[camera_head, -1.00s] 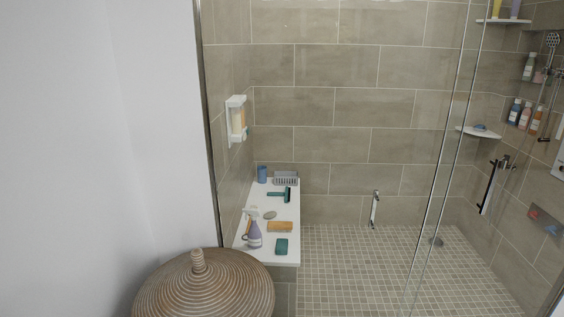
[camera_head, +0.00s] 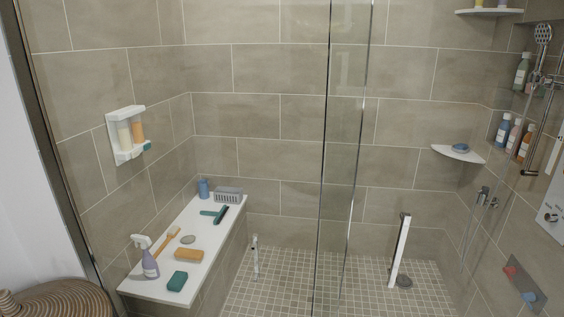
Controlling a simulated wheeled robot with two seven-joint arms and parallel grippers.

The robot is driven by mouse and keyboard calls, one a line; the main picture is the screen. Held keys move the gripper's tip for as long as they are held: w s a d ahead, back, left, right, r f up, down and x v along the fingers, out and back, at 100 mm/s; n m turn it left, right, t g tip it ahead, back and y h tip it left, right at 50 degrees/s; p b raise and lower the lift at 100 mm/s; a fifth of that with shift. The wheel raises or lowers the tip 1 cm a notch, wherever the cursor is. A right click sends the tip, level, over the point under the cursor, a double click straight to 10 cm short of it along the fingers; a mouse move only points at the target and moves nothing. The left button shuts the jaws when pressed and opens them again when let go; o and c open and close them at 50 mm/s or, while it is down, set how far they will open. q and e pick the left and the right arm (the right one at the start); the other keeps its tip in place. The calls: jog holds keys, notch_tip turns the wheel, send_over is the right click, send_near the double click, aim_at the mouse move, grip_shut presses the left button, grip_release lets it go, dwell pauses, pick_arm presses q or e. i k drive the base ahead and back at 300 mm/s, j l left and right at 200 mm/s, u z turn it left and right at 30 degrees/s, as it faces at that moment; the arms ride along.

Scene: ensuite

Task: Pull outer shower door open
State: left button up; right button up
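The shower front is clear glass. Two upright panel edges (camera_head: 345,160) stand close together near the middle of the view, where the panes appear to overlap. A tall pale bar handle (camera_head: 400,250) stands upright, slightly tilted, right of these edges. A smaller, shorter handle (camera_head: 255,257) shows left of them, low down. I cannot tell for certain which pane is the outer door. No opening gap can be made out. Neither of my grippers is in view.
A woven basket (camera_head: 55,303) stands at the lower left, beside a white wall (camera_head: 30,180). Behind the glass are a white bench (camera_head: 160,283) with bottles and brushes, a corner shelf (camera_head: 458,154), and a tiled floor (camera_head: 290,280).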

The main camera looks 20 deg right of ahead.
aim_at(405, 217)
jog(key=l+z, duration=0.15)
jog(key=l, duration=1.65)
jog(key=l+z, duration=0.5)
jog(key=z, duration=0.25)
jog(key=i+l+z, duration=0.1)
jog(key=z, duration=0.25)
jog(key=l+z, duration=0.1)
jog(key=z, duration=0.35)
jog(key=i+l+z, duration=0.1)
jog(key=z, duration=0.4)
